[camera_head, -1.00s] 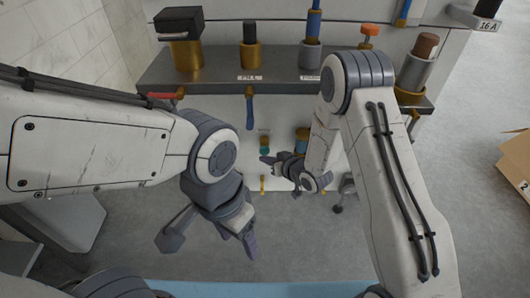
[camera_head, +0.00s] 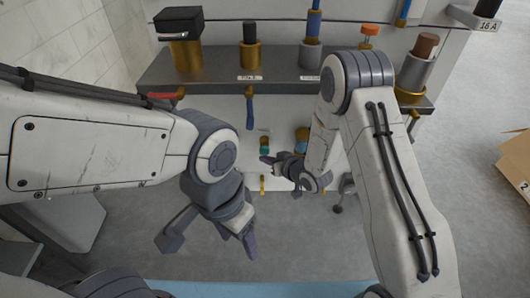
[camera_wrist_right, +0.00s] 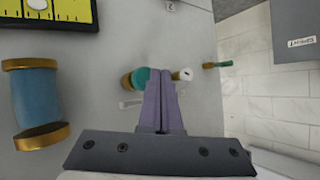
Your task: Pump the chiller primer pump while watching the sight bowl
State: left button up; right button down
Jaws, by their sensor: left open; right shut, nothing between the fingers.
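A small bowl-like fitting with a teal part (camera_head: 264,146) is on the white panel below the shelf; it looks like the sight bowl. In the right wrist view, a teal and brass fitting (camera_wrist_right: 136,79) shows behind my fingers. My right gripper (camera_head: 265,160) is shut and empty in front of the panel, just below the bowl; its fingers (camera_wrist_right: 161,78) are together. I cannot tell whether they touch the fitting. My left gripper (camera_head: 211,243) is open and empty, low and away from the panel. I cannot tell which part is the primer pump.
A grey shelf (camera_head: 215,74) carries several brass-based fittings, including a black-topped one (camera_head: 180,50). A blue handle (camera_head: 249,108) hangs below it. A blue cylinder with brass ends (camera_wrist_right: 36,97) is left of my right fingers. A cardboard box (camera_head: 514,165) stands right. Open floor lies below.

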aim_at(264, 151)
jog(key=shift+w, duration=0.1)
jog(key=shift+w, duration=0.35)
jog(key=shift+w+r, duration=0.1)
jog(key=shift+w, duration=1.15)
dwell(0.9)
jog(key=shift+s, duration=0.1)
jog(key=s, duration=0.3)
jog(key=shift+p, duration=0.4)
jog(key=shift+s, duration=0.15)
jog(key=s, duration=0.5)
dwell(0.5)
